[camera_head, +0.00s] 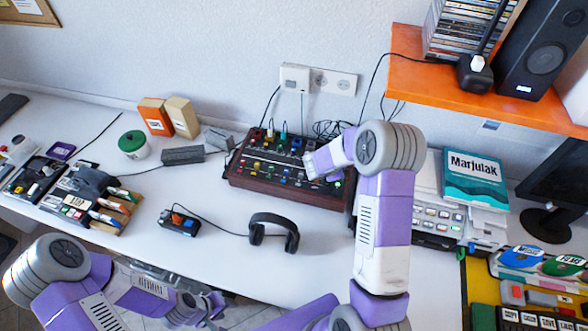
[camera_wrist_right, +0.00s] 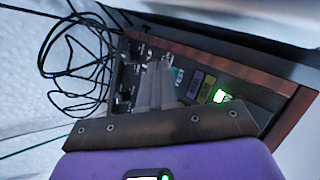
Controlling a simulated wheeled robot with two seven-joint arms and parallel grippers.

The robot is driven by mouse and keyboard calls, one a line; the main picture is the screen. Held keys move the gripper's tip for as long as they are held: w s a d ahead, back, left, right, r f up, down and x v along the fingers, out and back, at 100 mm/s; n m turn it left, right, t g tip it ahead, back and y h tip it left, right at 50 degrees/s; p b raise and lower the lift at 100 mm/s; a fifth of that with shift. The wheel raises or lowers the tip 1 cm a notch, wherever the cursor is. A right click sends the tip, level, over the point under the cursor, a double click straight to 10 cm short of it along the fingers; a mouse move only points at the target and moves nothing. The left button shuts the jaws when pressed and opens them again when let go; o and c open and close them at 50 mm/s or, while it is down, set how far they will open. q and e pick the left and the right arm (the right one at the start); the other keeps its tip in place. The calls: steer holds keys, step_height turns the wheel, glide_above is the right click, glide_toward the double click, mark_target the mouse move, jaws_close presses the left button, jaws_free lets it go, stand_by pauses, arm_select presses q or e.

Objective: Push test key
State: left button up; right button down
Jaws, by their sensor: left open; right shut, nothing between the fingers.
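A dark control box with wooden sides (camera_head: 255,190) stands on the white desk against the wall, covered in coloured knobs and keys. My right gripper (camera_head: 311,168) is shut and empty over the right part of its panel. In the right wrist view its closed fingers (camera_wrist_right: 158,85) point at the panel, beside a row of coloured keys. One key glows green (camera_wrist_right: 221,97) to the right of the fingers. My left gripper (camera_head: 205,305) is open, low in front of the desk.
Black headphones (camera_head: 273,230) and a small black device (camera_head: 179,222) lie in front of the box. Black cables (camera_wrist_right: 70,75) coil behind it. An orange shelf (camera_head: 480,95) with a speaker (camera_head: 545,55) overhangs at the right.

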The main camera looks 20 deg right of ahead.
steer(key=shift+f+b, duration=0.3)
steer(key=shift+b, duration=0.15)
stand_by(0.6)
steer(key=shift+r, duration=0.1)
steer(key=shift+r+p, duration=0.3)
steer(key=shift+r, duration=0.4)
steer(key=shift+r, duration=0.1)
steer(key=shift+r+p, duration=1.55)
steer(key=shift+r, duration=1.35)
